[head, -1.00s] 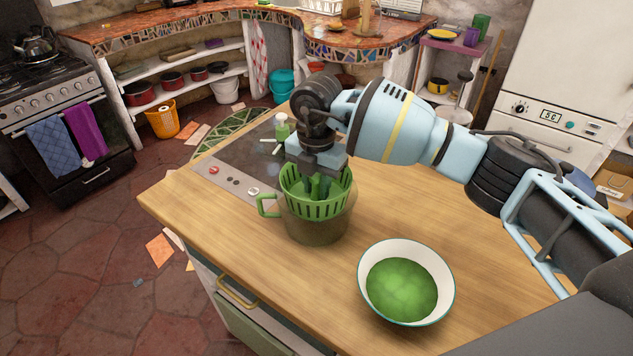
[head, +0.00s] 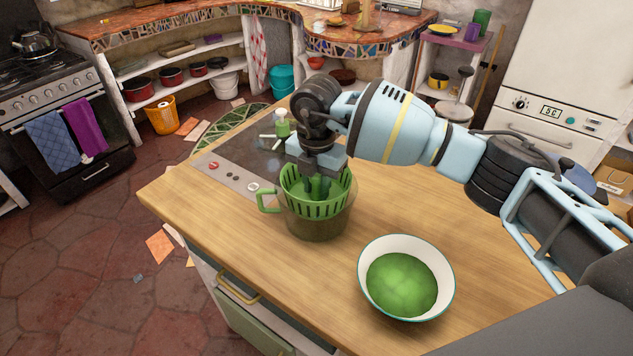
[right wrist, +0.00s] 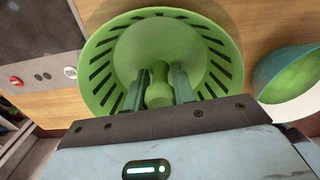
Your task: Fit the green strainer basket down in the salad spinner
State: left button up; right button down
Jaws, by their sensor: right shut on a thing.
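My right gripper (head: 318,190) reaches down into the basket from above. In the right wrist view, its fingers (right wrist: 158,90) are shut on the green post in the middle of the basket (right wrist: 100,62). The lower part of the basket is hard to make out through the bowl wall. My left gripper is not in view.
A white bowl with green contents (head: 405,280) stands on the wooden counter (head: 470,240), right of the spinner and nearer. A dark cooktop (head: 240,160) lies behind and left, with a small green bottle (head: 282,126) beyond. The counter's left edge is close.

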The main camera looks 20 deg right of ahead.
aim_at(316, 197)
jog(key=shift+f+b, duration=0.3)
jog(key=shift+f, duration=2.45)
dwell(1.5)
jog(key=c, duration=1.1)
grip_release()
jog(key=shift+r, duration=0.15)
notch_tip(316, 197, up, 8)
jog(key=shift+f, duration=0.25)
